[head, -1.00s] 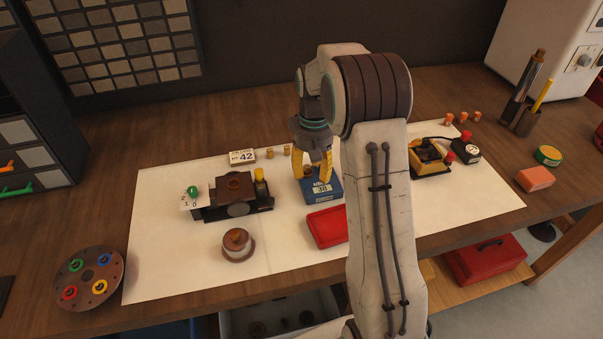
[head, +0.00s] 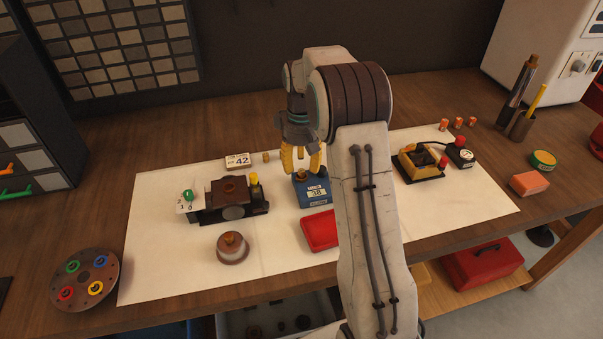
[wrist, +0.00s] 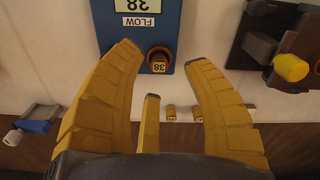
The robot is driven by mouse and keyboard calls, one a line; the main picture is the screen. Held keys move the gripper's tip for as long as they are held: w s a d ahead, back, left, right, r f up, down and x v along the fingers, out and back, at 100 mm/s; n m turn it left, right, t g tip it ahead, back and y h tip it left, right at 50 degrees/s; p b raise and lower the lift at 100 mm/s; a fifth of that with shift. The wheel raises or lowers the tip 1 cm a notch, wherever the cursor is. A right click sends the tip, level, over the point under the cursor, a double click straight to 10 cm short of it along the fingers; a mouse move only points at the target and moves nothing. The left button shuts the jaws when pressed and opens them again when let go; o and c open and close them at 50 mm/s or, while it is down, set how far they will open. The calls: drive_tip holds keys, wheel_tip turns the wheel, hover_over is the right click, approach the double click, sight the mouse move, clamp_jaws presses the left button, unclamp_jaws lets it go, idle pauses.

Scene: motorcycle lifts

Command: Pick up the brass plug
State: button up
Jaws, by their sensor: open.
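A round brass-brown plug (wrist: 159,55) with a small 38 tag sits at the block's edge nearest the gripper. My gripper (head: 301,166) is over this part of the block in the head view. Its yellow fingers (wrist: 163,58) are spread, with the plug between the tips in the picture and nothing held. Small brass plugs (wrist: 171,112) stand on the mat behind; one shows in the head view (head: 265,157).
A dark fixture (head: 229,198) and a round brown-topped pot (head: 232,247) are left of the block. A red tray (head: 319,231) lies in front, partly behind my arm. A 42 card (head: 238,160) stands behind. A yellow-black device (head: 419,164) is to the right.

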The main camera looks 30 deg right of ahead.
sight(302, 175)
drive_tip(key=shift+f, duration=1.4)
drive_tip(key=shift+o, duration=0.3)
clamp_jaws()
